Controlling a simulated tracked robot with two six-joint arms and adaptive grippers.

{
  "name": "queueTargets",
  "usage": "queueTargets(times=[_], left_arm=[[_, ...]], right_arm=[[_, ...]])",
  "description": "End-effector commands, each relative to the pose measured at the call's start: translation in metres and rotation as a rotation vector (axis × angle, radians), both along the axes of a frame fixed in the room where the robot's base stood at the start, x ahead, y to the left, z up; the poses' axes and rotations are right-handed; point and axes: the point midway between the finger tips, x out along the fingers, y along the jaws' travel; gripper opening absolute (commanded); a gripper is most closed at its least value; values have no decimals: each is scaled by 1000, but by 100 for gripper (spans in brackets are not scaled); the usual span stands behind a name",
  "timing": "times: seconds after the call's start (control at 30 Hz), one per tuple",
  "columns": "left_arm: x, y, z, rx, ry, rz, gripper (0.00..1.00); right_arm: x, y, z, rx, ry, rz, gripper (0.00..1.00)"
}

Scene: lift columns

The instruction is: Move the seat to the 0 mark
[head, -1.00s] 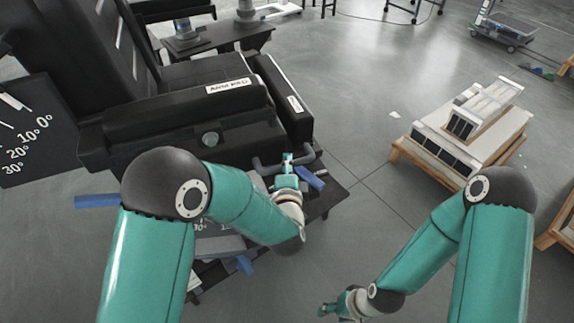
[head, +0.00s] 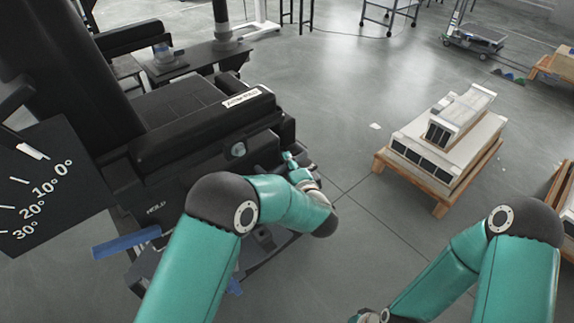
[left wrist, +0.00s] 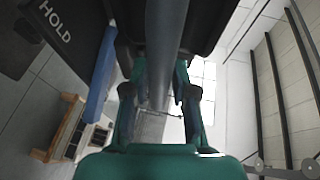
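The black seat (head: 185,135) stands at left, with a tall backrest and a labelled arm pad. A dark dial plate (head: 50,200) at far left reads 0° to 30°. A thick white mark (head: 32,152) lies by the 0° line; I cannot tell whether it is pointer or tick. My left gripper (head: 290,160) is at the seat's front side. In the left wrist view, its fingers (left wrist: 160,80) straddle a grey bar (left wrist: 162,35) and look closed on it. My right gripper (head: 368,317) is cut off at the bottom edge, so its fingers cannot be judged.
A blue lever (head: 125,242) sticks out at the seat's lower left, near the HOLD label. It also shows beside the bar in the left wrist view (left wrist: 102,75). A loaded pallet (head: 440,160) stands at right. The floor between is clear.

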Motion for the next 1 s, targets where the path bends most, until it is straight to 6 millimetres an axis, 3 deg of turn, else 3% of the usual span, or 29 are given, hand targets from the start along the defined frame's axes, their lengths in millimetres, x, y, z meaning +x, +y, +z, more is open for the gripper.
queueTargets(times=[0.1,0.47,1.0], left_arm=[[-1,1,0,1,1,2,45],[-5,0,1,2,2,3,45],[-67,-26,13,1,1,4,45]], right_arm=[[0,0,0,0,-1,0,52],[0,0,1,0,-1,0,52],[0,0,1,0,0,0,52]])
